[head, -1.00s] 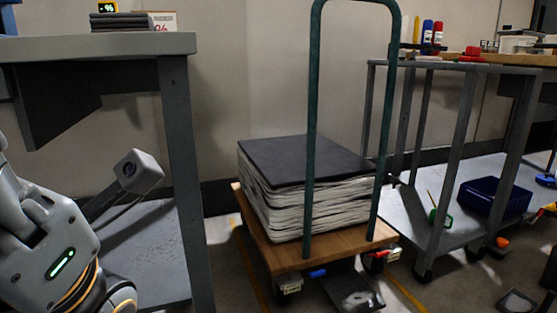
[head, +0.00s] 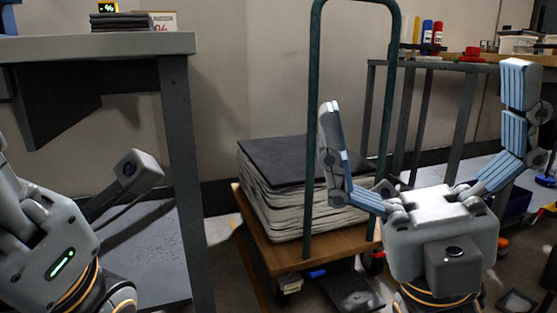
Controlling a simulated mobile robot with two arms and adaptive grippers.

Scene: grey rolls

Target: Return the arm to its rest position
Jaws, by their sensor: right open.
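My right gripper (head: 424,85) stands in the right half of the head view with its fingers pointing up. Its two blue-grey fingers are spread wide apart and nothing is between them. Its left finger overlaps the view of the trolley and the stack on it. Its right finger overlaps the view of the grey shelf cart. My left arm (head: 45,240) shows at the lower left, with a green light on it.
A flat trolley (head: 268,250) with a tall green handle (head: 311,130) carries a dark-topped stack (head: 290,160). A grey table (head: 110,47) at the left holds folded dark pieces (head: 121,22).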

